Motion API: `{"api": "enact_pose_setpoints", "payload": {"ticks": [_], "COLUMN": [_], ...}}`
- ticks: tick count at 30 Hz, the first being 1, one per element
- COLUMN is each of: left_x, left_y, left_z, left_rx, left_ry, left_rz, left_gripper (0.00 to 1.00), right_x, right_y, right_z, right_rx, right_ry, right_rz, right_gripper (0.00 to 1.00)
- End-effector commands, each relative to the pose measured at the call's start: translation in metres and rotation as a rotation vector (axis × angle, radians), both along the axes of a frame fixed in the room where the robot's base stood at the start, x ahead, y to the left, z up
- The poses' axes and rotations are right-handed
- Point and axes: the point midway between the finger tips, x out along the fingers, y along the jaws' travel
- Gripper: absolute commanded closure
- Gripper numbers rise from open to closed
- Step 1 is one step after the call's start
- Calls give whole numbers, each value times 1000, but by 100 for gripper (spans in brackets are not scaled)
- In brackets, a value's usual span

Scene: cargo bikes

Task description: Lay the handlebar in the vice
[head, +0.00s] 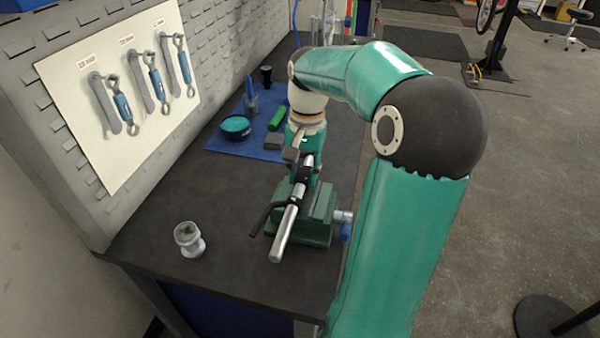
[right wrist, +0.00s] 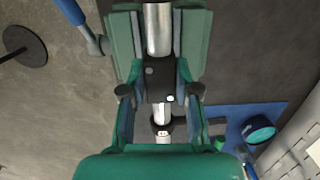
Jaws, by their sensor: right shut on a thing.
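The handlebar (head: 289,225) is a silver tube with black fittings and a black lever at its side. The green vice (head: 318,213) stands on the bench, with a blue-ended handle at its right. In the right wrist view the handlebar (right wrist: 158,28) runs lengthwise between the two green sides of the vice (right wrist: 192,45). I cannot tell whether it rests on the vice or is held just above. My right gripper (head: 304,162) is shut on the handlebar at its far end, behind the vice; its fingers (right wrist: 160,92) flank the black fitting. My left gripper is not in view.
A blue mat (head: 240,151) behind holds a teal-lined bowl (head: 235,127), a green cylinder and small items. A tool board (head: 130,90) stands at left. Bench between spool and vice is clear.

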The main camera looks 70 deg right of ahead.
Motion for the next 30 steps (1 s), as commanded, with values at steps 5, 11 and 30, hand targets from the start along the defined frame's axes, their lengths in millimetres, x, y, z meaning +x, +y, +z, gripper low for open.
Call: {"api": "enact_pose_setpoints", "payload": {"ticks": [5,11,30], "left_x": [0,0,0], "left_y": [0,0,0], "left_z": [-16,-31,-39], "left_rx": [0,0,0], "left_ry": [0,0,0], "left_rz": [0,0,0], "left_gripper": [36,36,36], "right_x": [0,0,-1], "right_y": [0,0,1], "right_z": [-17,-33,-49], "right_rx": [0,-1,7], "right_ry": [0,-1,8], "right_rz": [0,0,2], "right_gripper": [100,100,100]}}
